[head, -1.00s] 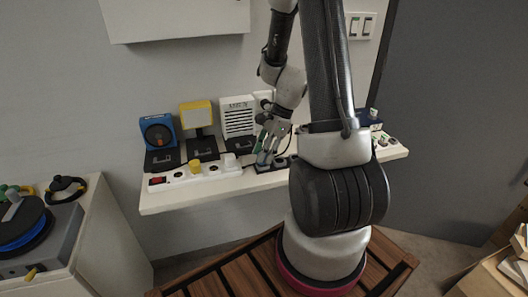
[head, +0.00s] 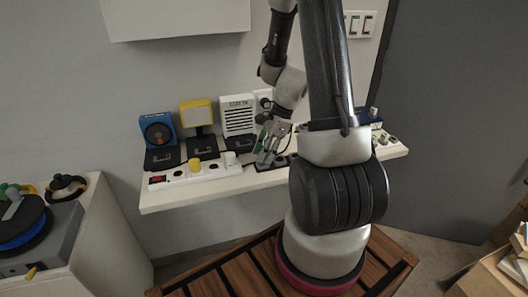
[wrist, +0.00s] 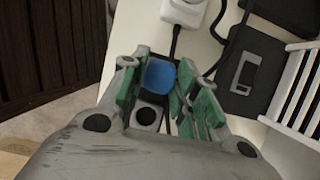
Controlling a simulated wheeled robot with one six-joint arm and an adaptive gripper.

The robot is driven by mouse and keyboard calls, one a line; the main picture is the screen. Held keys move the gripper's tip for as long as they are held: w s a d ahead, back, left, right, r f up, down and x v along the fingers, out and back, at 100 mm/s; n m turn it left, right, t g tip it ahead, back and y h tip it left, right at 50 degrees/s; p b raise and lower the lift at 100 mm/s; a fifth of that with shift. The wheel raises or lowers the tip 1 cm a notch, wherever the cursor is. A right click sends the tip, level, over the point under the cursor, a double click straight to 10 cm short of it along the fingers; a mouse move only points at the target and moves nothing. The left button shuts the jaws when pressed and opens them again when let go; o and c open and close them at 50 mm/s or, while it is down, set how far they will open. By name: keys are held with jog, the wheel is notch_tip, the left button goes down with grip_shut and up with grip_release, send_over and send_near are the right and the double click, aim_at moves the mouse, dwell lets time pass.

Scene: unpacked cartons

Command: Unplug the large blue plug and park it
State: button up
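The large blue plug (wrist: 160,76) sits between my fingers in the wrist view, its blue top facing the camera. In the head view my gripper (head: 268,143) points down at the shelf. The plug's lower part is hidden.
A white power strip (head: 212,173) with a red switch, a yellow plug (head: 195,166) and a white plug (head: 229,159) lies left of my gripper. Blue, yellow and white devices stand behind it. Dark cables (wrist: 216,38) run close to my right finger. More sockets lie right of my arm.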

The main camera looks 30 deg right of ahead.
jog(key=o, duration=0.4)
jog(key=v, duration=1.2)
jog(key=shift+s+a+r+n+t+h, duration=0.65)
jog(key=shift+s+a+r+n, duration=0.7)
jog(key=shift+s+r+n, duration=1.7)
jog(key=shift+s+a+r+n+t+h, duration=0.6)
jog(key=shift+s+a+r+n, duration=1.05)
jog(key=shift+n, duration=2.35)
jog(key=shift+s+a+r+n+t+h, duration=0.35)
jog(key=shift+s+a+r+n+h, duration=0.65)
jog(key=shift+s+r+n, duration=2.15)
